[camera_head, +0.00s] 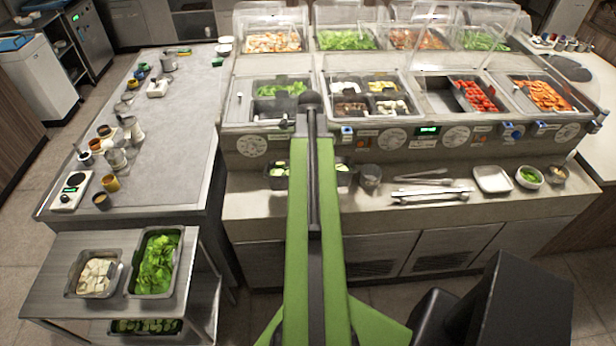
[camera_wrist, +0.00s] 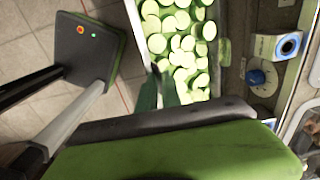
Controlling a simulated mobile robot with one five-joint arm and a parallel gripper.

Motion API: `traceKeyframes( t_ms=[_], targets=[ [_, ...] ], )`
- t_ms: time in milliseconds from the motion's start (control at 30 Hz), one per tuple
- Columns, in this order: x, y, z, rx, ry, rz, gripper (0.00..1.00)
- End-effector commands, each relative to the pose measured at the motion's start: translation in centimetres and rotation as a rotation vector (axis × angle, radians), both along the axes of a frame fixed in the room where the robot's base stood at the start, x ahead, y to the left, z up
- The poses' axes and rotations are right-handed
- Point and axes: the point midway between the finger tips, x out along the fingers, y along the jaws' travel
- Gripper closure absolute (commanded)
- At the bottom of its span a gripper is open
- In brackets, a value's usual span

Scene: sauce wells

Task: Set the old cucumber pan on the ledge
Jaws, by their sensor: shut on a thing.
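The cucumber pan (camera_head: 277,181), a metal pan with pale green slices, is over the counter ledge (camera_head: 400,207) in the head view. My arm covers its middle, so only its left and right ends show. I cannot tell whether it rests on the ledge or hangs just above it. The wrist view shows the pan (camera_wrist: 138,24) full of cucumber slices, with my gripper (camera_wrist: 163,76) at its near edge. My gripper is shut on the pan. In the head view my gripper is hidden behind my arm.
A small metal cup (camera_head: 370,177), tongs (camera_head: 432,194), a white tray (camera_head: 492,179) and a bowl of greens (camera_head: 529,177) lie along the ledge to the right. A second pan of cucumber (camera_head: 146,327) sits on the cart's lower shelf. Food wells stand behind the ledge.

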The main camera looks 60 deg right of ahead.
Motion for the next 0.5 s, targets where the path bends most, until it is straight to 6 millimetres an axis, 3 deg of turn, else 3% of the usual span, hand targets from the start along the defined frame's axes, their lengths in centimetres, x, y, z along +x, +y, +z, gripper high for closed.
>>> traceKeyframes(
  t_ms=[500],
  targets=[
    [-0.9,-0.8,-5.4,-0.001,0.000,-0.019,1.00]
  ],
)
